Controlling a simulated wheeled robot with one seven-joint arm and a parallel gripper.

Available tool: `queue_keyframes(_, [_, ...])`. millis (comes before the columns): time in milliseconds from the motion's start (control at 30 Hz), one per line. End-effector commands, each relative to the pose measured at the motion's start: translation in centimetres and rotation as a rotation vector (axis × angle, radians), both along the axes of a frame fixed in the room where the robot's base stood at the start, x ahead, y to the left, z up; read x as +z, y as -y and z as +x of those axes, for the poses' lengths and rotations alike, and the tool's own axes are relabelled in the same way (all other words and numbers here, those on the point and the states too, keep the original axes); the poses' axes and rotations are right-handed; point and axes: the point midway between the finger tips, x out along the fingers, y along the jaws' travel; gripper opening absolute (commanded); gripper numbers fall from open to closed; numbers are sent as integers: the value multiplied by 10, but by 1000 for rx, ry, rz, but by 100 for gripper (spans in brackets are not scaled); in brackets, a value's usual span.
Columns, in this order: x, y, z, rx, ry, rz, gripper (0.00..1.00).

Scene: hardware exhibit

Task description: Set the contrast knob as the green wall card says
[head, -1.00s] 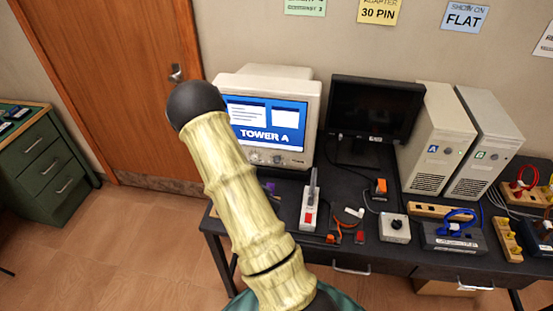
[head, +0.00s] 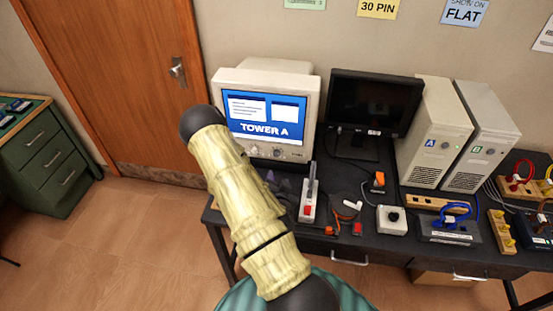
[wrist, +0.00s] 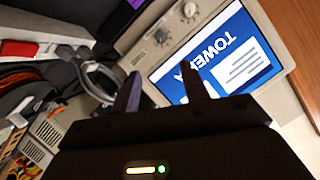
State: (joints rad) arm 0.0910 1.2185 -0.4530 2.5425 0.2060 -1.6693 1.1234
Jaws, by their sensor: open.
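The beige CRT monitor (head: 312,85) shows TOWER A on a blue screen. Small control knobs (head: 277,152) sit on its lower front; I cannot tell which is contrast. The green wall card (head: 305,3) is cut off by the top edge and unreadable. In the wrist view the monitor (wrist: 258,22) appears turned over, with one round knob (wrist: 161,37) and another knob (wrist: 190,10) on its panel. My gripper (wrist: 162,90) is open and empty, its fingertips in front of the panel and screen, apart from the knobs. In the head view my arm hides most of it.
A dark flat monitor (head: 374,105) and towers A (head: 432,135) and B (head: 487,140) stand to the right. A power strip (head: 310,205), a grey box with a black knob (head: 392,220) and cables lie on the black desk (head: 345,240).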

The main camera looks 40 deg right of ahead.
Motion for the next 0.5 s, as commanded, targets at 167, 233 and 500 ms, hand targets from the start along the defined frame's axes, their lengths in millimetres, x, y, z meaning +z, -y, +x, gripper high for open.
queue_keyframes(167, [-9, 9, 15, 4, 4, -1, 45])
queue_keyframes(233, [-7, 14, 20, 5, 2, -2, 45])
queue_keyframes(500, [-18, 34, 47, 5, 0, -1, 45])
